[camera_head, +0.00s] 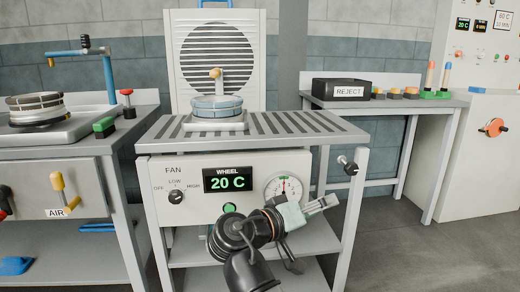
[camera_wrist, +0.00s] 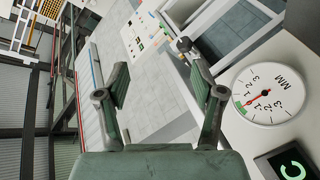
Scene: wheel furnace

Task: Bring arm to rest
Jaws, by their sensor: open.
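My gripper (camera_head: 321,204) is in front of the middle bench, low and right of its front panel, pointing right. In the wrist view its two fingers (camera_wrist: 160,88) are spread apart with nothing between them. My arm reaches it from the bottom of the head view. The gripper is apart from the wheel (camera_head: 217,108), which sits on a pale plate on the slatted bench top (camera_head: 290,124). The round dial (camera_head: 283,187) on the panel is just above and left of the gripper; it also shows at the right of the wrist view (camera_wrist: 268,96).
The panel display (camera_head: 227,179) reads 20 C. A black knob (camera_head: 348,166) sticks out at the bench's right end, above the gripper. A reject box (camera_head: 341,89) stands on the back right table. A burner bench (camera_head: 62,150) stands left. Floor (camera_head: 400,240) to the right is clear.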

